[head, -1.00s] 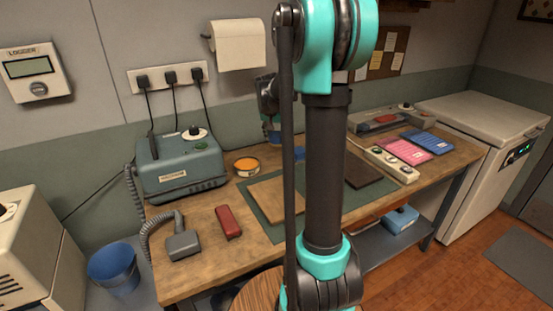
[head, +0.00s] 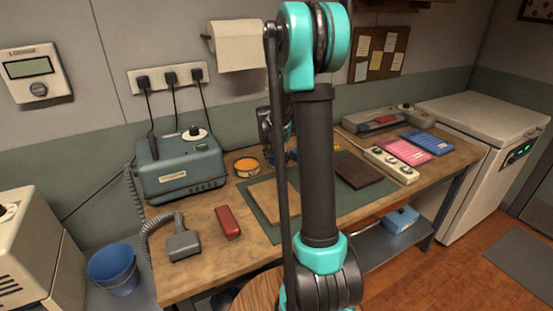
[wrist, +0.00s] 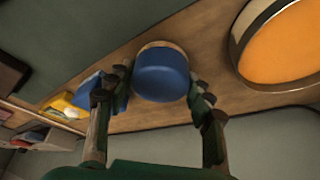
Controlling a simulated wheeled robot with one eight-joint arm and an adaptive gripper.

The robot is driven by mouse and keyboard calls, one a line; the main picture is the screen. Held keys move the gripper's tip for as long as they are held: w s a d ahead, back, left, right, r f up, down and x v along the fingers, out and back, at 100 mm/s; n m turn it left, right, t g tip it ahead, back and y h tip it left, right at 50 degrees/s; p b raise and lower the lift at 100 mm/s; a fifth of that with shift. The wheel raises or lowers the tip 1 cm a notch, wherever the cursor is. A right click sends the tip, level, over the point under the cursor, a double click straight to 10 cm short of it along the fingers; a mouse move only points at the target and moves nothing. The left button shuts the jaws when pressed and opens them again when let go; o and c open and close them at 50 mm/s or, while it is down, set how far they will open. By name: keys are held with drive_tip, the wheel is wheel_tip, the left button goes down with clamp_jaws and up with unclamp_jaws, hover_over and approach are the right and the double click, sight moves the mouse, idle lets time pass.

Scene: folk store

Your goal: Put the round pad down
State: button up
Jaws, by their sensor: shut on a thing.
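The round pad (wrist: 161,75) is blue with a tan edge, and it sits between my gripper's two fingers in the wrist view. My gripper (wrist: 160,92) is shut on it. The wooden bench top shows close behind the pad; I cannot tell whether they touch. In the head view my own arm hides the pad and most of the gripper, which is over the back of the bench. An orange round tin (head: 246,167) stands near it; in the wrist view the tin (wrist: 285,45) is at the upper right, apart from the pad.
The bench (head: 200,270) holds a green mat (head: 262,212) with a tan board (head: 262,197) and a dark board (head: 358,169). A red block (head: 228,222) and a teal-grey device (head: 180,168) are at left. A power strip (head: 390,164) and pink cloth (head: 405,151) are at right.

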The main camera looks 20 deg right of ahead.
drive_tip(key=shift+f, duration=0.1)
drive_tip(key=o, duration=1)
drive_tip(key=v, duration=1.2)
drive_tip(key=shift+s, duration=0.1)
